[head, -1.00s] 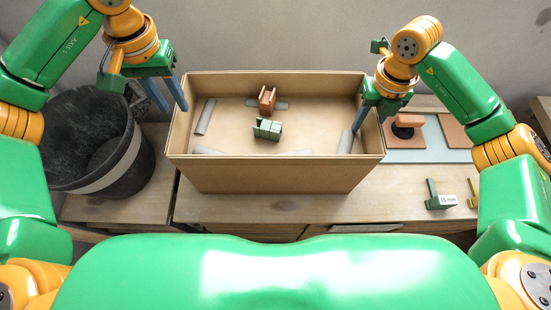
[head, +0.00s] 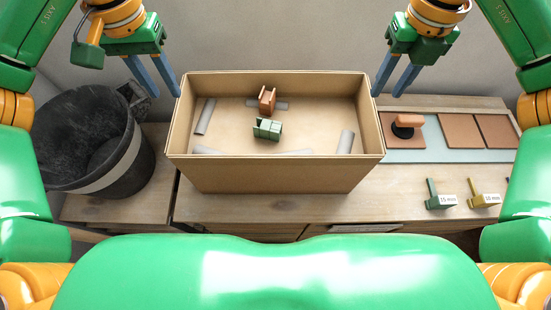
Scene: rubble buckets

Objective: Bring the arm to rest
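My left gripper (head: 168,91) is in the air at the upper left, between the black bucket and the box. Its two blue fingers are apart with nothing between them. My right gripper (head: 388,90) is in the air just past the box's right wall, its blue fingers also apart and empty. The cardboard box (head: 275,174) stands between them on the wooden bench. It holds a brown block-like piece (head: 267,99), a green ribbed piece (head: 267,129) and several grey cylinders (head: 204,116).
A black bucket (head: 88,140) with a pale band stands at the left. At the right are brown tiles on a pale mat (head: 412,156), a brown-handled tool (head: 408,123), a green gauge (head: 438,197) and a yellow gauge (head: 481,197). The bench front is clear.

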